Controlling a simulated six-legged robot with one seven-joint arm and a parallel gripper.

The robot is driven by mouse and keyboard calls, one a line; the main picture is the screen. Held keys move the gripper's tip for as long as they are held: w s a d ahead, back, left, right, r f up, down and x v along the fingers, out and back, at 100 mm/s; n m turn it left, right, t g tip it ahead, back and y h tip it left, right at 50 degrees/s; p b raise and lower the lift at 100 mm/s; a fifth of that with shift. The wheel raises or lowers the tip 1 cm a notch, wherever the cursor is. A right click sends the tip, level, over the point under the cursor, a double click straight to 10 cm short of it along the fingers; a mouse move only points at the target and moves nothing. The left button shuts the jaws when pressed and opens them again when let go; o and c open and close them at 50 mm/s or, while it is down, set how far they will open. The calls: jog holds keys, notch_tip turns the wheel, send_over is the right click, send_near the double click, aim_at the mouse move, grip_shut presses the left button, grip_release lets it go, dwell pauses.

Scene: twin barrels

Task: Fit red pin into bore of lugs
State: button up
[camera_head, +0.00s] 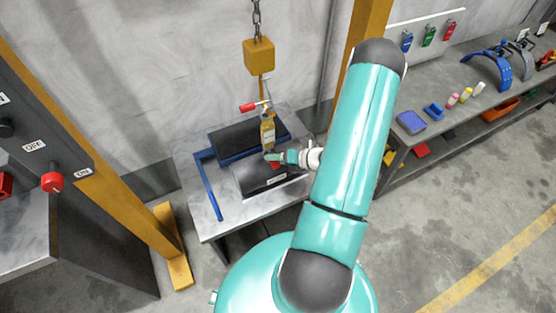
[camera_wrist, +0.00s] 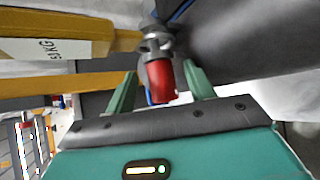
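The red pin (camera_wrist: 161,82) has a red grip end and a grey metal collar and shank (camera_wrist: 155,42). In the wrist view it stands between the two green fingers of my gripper (camera_wrist: 162,78), with a narrow gap showing on each side. The fingers look open around it. The shank's far end meets the lugs beside the labelled yellow link (camera_wrist: 60,46); how deep it sits in the bore is hidden. In the head view, my gripper (camera_head: 276,157) is at the lower end of the hanging yellow link (camera_head: 268,132), over the near dark barrel (camera_head: 252,180).
A yellow hoist block (camera_head: 259,54) hangs on a chain above the link. Another red-handled piece (camera_head: 248,107) sits near the hook. A second dark barrel (camera_head: 232,138) lies behind on the metal table (camera_head: 200,216), beside a blue frame (camera_head: 210,192). Yellow posts stand on both sides.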

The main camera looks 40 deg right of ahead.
jog(key=v, duration=1.3)
jog(key=shift+s+r, duration=0.25)
jog(key=shift+s, duration=0.05)
jog(key=shift+d, duration=0.15)
jog(key=w+a+r+n+g+y, duration=0.1)
jog(key=w+a+r+n+g, duration=0.3)
jog(key=a+r+n, duration=0.6)
jog(key=w+a+r+n+g, duration=0.3)
jog(key=a+r+n+g, duration=0.1)
jog(key=a+r+n, duration=0.6)
jog(key=s+a+r+n+t+h, duration=0.1)
jog(key=s+a+r+n+h, duration=0.2)
jog(key=n, duration=0.8)
jog(key=s+a+r+n+t+h, duration=0.1)
jog(key=s+a+r+n+h, duration=0.2)
jog(key=a+r+n, duration=0.5)
notch_tip(320, 180, up, 4)
jog(key=s+n, duration=0.1)
jog(key=n, duration=0.3)
jog(key=shift+a+t, duration=0.2)
jog(key=shift+t, duration=0.1)
